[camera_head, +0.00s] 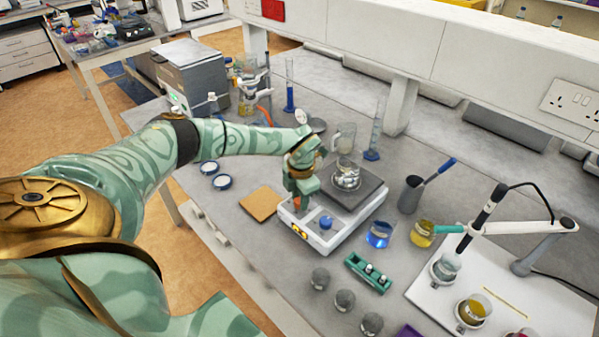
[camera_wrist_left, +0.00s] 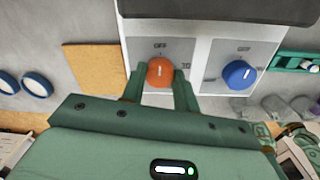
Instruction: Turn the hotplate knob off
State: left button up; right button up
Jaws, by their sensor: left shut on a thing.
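The hotplate (camera_head: 318,241) is a white box with a dark square top and two knobs on its front panel. In the left wrist view the orange knob (camera_wrist_left: 160,72) sits under an OFF label, with a short white mark near its middle. My left gripper (camera_wrist_left: 160,80) is shut on this orange knob, one finger on each side. The blue knob (camera_wrist_left: 239,74) is to its right, apart from the fingers, with its own OFF label. In the head view my left gripper (camera_head: 296,198) comes down over the hotplate's front left and mostly hides the orange knob. My right gripper is not in view.
A glass beaker (camera_head: 346,178) stands on the hotplate's dark top. A cork mat (camera_head: 262,204) lies to the left. A beaker of blue liquid (camera_head: 379,236), a green rack (camera_head: 367,273) and several grey-topped jars (camera_head: 345,299) stand close to the right and front.

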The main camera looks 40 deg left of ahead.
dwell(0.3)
pick_arm(q)
jog(key=o, duration=1)
jog(key=shift+r, duration=0.15)
jog(key=r, duration=0.5)
jog(key=r+p, duration=0.1)
jog(key=r, duration=1)
jog(key=shift+d, duration=0.3)
